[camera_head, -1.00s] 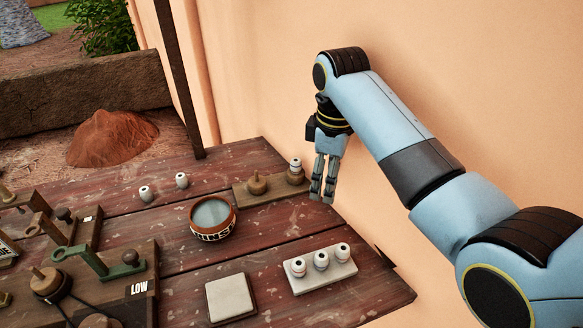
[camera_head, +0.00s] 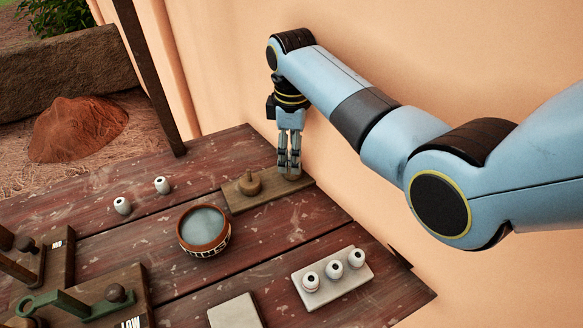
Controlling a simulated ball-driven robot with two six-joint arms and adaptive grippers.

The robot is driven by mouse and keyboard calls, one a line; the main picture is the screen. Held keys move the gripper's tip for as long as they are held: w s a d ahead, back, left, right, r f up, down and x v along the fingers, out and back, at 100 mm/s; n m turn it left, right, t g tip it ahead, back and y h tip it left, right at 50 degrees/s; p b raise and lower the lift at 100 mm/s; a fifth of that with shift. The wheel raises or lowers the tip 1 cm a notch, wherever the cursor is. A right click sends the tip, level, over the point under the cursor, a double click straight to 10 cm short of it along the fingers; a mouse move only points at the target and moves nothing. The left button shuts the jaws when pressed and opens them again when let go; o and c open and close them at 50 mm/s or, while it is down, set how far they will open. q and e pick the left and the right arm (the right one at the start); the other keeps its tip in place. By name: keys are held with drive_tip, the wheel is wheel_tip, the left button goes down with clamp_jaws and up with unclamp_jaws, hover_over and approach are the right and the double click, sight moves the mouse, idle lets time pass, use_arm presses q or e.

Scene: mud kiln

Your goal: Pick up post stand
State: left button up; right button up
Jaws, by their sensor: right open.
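The post stand is most likely the long wooden board (camera_head: 243,203) with round posts at the back of the table by the wall. My right gripper (camera_head: 290,172) points down at the board's right end, in line with the right post. Its jaws are open. My left gripper is not in view.
A brown bowl of liquid (camera_head: 203,230) stands in front of the board. Two white beads (camera_head: 162,185) sit left of it. A pale tray (camera_head: 322,293) holds three beads at the front right. A white square block (camera_head: 235,312) and lever fixtures (camera_head: 85,305) are in front. The wall is close behind.

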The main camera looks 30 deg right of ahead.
wheel_tip(320, 180, down, 4)
drive_tip(key=shift+s+a+f, duration=0.1)
drive_tip(key=shift+f, duration=0.15)
drive_tip(key=shift+c, duration=1.5)
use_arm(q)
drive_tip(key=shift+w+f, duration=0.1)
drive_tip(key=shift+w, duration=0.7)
use_arm(e)
drive_tip(key=c, duration=0.8)
drive_tip(key=shift+o, duration=0.2)
drive_tip(key=shift+r, duration=0.1)
drive_tip(key=shift+r, duration=0.5)
wheel_tip(320, 180, up, 3)
drive_tip(key=shift+f, duration=0.1)
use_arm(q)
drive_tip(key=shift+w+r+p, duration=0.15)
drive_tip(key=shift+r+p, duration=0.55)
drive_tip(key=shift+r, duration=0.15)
use_arm(e)
drive_tip(key=s+d+r, duration=0.5)
drive_tip(key=s+r, duration=0.2)
drive_tip(key=s, duration=0.3)
drive_tip(key=shift+d, duration=0.35)
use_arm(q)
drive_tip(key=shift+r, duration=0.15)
use_arm(e)
drive_tip(key=shift+s, duration=0.1)
